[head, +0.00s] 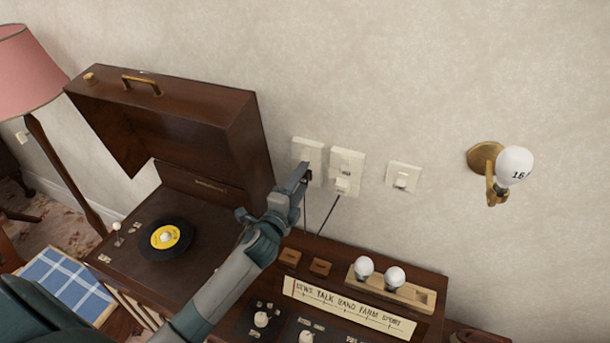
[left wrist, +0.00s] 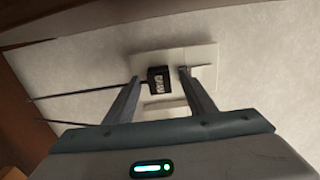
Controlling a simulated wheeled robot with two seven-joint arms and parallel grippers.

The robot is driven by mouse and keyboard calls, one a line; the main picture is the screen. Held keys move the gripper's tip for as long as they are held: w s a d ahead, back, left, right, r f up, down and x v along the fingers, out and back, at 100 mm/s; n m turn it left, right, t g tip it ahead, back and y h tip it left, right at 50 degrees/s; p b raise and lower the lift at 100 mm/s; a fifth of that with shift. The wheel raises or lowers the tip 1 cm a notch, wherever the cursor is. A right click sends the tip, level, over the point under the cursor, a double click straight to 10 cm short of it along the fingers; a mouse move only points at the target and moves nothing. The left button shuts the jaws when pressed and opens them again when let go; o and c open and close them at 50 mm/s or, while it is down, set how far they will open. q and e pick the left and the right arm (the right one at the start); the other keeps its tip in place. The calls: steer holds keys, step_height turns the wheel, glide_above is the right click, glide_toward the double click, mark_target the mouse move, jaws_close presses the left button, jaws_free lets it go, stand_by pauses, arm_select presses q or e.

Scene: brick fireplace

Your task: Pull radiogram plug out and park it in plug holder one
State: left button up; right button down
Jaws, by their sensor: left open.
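A dark plug (left wrist: 158,80) with a small pale label, too small to read, sits at a white wall socket plate (left wrist: 204,60). In the head view the left socket plate (head: 308,149) is partly covered by my left gripper (head: 304,172). The left gripper is open, with its fingers on either side of the dark plug in the left wrist view (left wrist: 164,78). Contact with the plug cannot be told. A white plug (head: 341,186) with a cord sits in the socket plate to the right. Two small brown blocks (head: 289,257) (head: 320,267), possibly plug holders, are on the radiogram. My right gripper is not in view.
The radiogram's raised lid (head: 178,115) stands left of the sockets. A wooden tray (head: 423,297) holds two bulbs (head: 364,267). A wall switch (head: 403,178) and a brass lamp with a bulb (head: 514,166) are to the right. The wall between them is clear.

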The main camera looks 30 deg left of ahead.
arm_select(q)
jaws_close()
steer(key=shift+s, duration=0.2)
steer(key=shift+s+d+p, duration=0.15)
steer(key=shift+s+p, duration=0.5)
steer(key=shift+s, duration=2.15)
